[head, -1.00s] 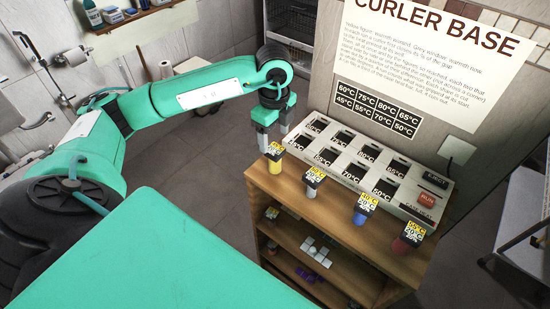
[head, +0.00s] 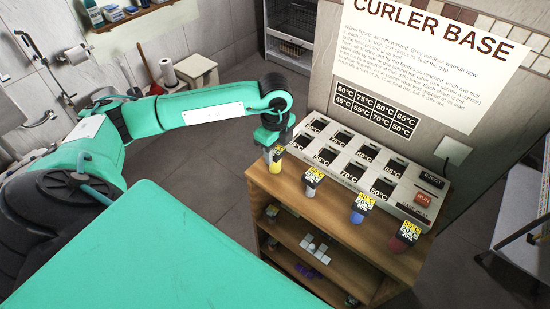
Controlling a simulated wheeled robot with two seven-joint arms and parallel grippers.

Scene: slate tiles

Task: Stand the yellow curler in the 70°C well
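The yellow curler (head: 276,167) stands upright at the left end of the wooden shelf top, with a yellow and black label on its top. My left gripper (head: 276,147) is lowered at the curler's top, its fingers close around the label. The fingers are partly hidden, so I cannot tell whether they are shut on it. The 70°C well (head: 357,169) is a dark opening in the front row of the pale curler base (head: 325,168), to the right of the curler. It looks empty. My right gripper is out of view.
A grey curler (head: 310,189), a blue curler (head: 357,216) and a red curler (head: 398,243) stand along the front of the shelf top (head: 332,212). A wall sign (head: 430,65) hangs behind.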

